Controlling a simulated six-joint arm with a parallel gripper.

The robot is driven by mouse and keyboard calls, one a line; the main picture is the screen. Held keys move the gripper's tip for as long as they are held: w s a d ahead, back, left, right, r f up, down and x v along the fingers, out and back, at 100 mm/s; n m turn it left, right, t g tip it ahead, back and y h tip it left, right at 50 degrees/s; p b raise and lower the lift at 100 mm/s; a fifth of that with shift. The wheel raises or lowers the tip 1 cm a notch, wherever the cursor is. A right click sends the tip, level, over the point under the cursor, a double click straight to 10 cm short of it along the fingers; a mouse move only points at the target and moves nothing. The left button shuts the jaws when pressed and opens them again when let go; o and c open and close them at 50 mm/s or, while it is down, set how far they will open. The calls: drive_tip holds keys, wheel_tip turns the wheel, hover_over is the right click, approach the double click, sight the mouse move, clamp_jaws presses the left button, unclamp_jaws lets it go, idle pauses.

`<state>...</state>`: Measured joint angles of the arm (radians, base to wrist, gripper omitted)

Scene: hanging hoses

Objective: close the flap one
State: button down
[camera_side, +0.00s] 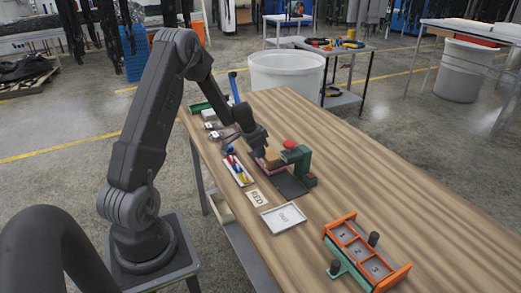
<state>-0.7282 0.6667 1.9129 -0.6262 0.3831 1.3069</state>
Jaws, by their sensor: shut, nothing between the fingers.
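The orange and green box (367,252) stands at the front right of the table. It has three grey sections in a row, labelled 1, 2 and 3. Section 1 (342,232) is the one farthest back. One dark knob stands at the box's right side and another at its left. I cannot tell from this view whether flap one is open or shut. My gripper (262,163) is far from the box, low over the table's middle, beside the green stand with a red top (299,160). It is shut, and its fingertips are small and partly hard to make out.
A white tray (283,218) and a card reading RED (257,198) lie left of the box. A dark mat (290,184) lies by the green stand. A tray of coloured pieces (238,170) is farther left. The table's right side is bare.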

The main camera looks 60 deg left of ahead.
drive_tip(key=shift+r, duration=0.15)
drive_tip(key=s+f+v, duration=0.1)
drive_tip(key=s+v, duration=0.1)
drive_tip(key=v, duration=1.2)
drive_tip(key=w+r+m+g, duration=0.3)
drive_tip(key=w+m, duration=0.6)
drive_tip(key=m, duration=0.9)
drive_tip(key=shift+g, duration=0.7)
drive_tip(key=f, duration=1.5)
drive_tip(key=shift+s, duration=0.3)
drive_tip(key=shift+f, duration=0.15)
